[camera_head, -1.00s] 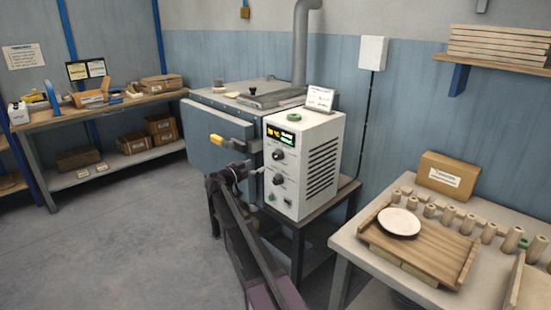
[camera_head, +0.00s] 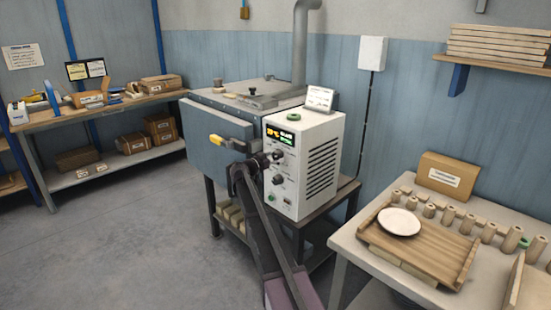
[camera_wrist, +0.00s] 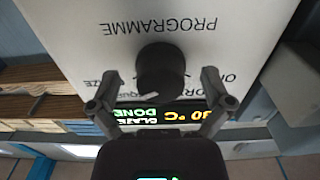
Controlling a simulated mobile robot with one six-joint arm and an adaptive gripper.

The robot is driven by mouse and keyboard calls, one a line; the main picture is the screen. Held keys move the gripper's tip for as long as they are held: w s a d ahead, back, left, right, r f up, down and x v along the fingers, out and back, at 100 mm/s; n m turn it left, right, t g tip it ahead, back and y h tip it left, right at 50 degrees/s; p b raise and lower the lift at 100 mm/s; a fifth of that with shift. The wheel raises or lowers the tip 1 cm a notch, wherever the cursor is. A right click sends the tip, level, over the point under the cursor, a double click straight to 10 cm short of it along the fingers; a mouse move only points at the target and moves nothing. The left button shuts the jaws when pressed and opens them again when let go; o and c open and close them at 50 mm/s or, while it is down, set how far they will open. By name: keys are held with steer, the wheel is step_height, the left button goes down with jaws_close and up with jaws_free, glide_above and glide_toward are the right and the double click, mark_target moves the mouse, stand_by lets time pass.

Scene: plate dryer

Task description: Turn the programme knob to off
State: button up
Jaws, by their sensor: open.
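The programme knob (camera_wrist: 160,70) is a dark round knob on the white control panel, with the word PROGRAMME upside down beside it in the wrist view. A small pale mark shows at its lower edge there; the setting it points to is not clear. My gripper (camera_wrist: 159,76) is open, with one finger on each side of the knob and a visible gap to each. Whether the fingertips reach around its sides is unclear.
The lit display (camera_wrist: 170,117) reads GLAZE DONE and a °C value. The blue-grey dryer (camera_head: 215,138) with a yellow handle (camera_head: 216,140) stands left. A table with a plate (camera_head: 399,222) is right.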

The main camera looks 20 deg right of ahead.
steer(key=c, duration=1.2)
steer(key=shift+n, duration=0.4)
steer(key=n, duration=0.5)
steer(key=shift+d+r, duration=0.1)
steer(key=n, duration=1.2)
steer(key=shift+r+n, duration=0.15)
steer(key=shift+n, duration=0.25)
steer(key=n, duration=0.5)
steer(key=shift+n, duration=0.3)
